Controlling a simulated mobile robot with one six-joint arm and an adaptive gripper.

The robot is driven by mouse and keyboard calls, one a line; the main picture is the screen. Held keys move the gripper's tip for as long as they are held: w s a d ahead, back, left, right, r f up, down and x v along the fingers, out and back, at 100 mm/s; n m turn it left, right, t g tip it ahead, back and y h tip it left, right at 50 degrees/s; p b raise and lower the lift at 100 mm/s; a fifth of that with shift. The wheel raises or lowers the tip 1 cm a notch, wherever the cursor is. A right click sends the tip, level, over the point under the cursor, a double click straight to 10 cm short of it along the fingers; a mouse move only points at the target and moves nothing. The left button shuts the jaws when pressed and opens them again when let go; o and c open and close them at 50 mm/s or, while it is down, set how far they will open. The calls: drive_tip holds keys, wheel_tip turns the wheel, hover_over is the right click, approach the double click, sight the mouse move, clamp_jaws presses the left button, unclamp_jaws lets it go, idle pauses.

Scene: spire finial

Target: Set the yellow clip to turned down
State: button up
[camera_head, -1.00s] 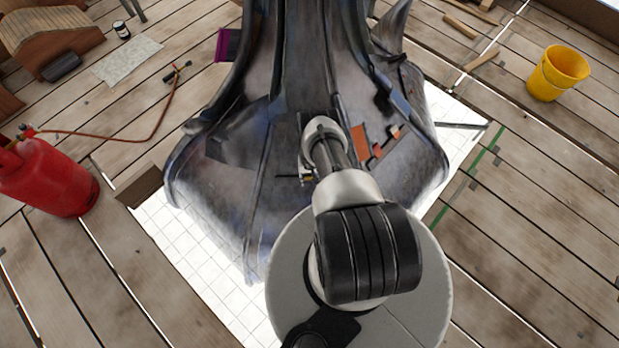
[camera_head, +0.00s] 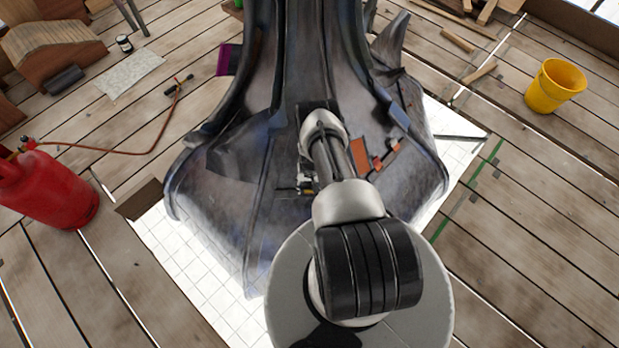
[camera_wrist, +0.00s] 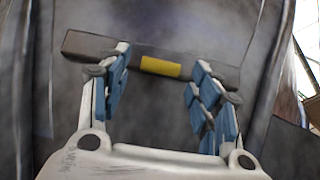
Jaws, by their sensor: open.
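The yellow clip (camera_wrist: 160,67) shows in the wrist view as a short yellow block on a dark horizontal bar (camera_wrist: 88,45) fixed to the grey metal spire. My gripper (camera_wrist: 162,88) is open, its blue-padded fingers spread to the left and right of the clip. The clip lies between and a little beyond the fingertips. I cannot tell from this view whether anything touches it. In the head view my arm hides the clip, and only part of my gripper (camera_head: 296,190) shows against the spire's lower face (camera_head: 225,215).
The spire stands on a white tiled sheet (camera_head: 190,265) on a plank deck. A red gas cylinder (camera_head: 48,190) with a hose is at left, and a yellow bucket (camera_head: 553,88) at right. Orange patches (camera_head: 361,155) and a blue strip mark the spire's right face.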

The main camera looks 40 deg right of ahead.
wheel_tip(320, 180, up, 8)
idle(0.5)
drive_tip(key=t+h+p, duration=0.3)
drive_tip(key=t+p, duration=0.1)
drive_tip(key=p, duration=0.5)
approach(309, 190)
drive_tip(key=b+x, duration=0.4)
drive_tip(key=x, duration=0.1)
drive_tip(key=b+x, duration=0.4)
drive_tip(key=x, duration=0.2)
drive_tip(key=shift+s+f+b, duration=0.1)
drive_tip(key=shift+f+b, duration=0.2)
drive_tip(key=shift+f, duration=0.05)
drive_tip(key=shift+c, duration=0.5)
drive_tip(key=c, duration=0.9)
drive_tip(key=shift+d, duration=0.15)
drive_tip(key=shift+c, duration=0.4)
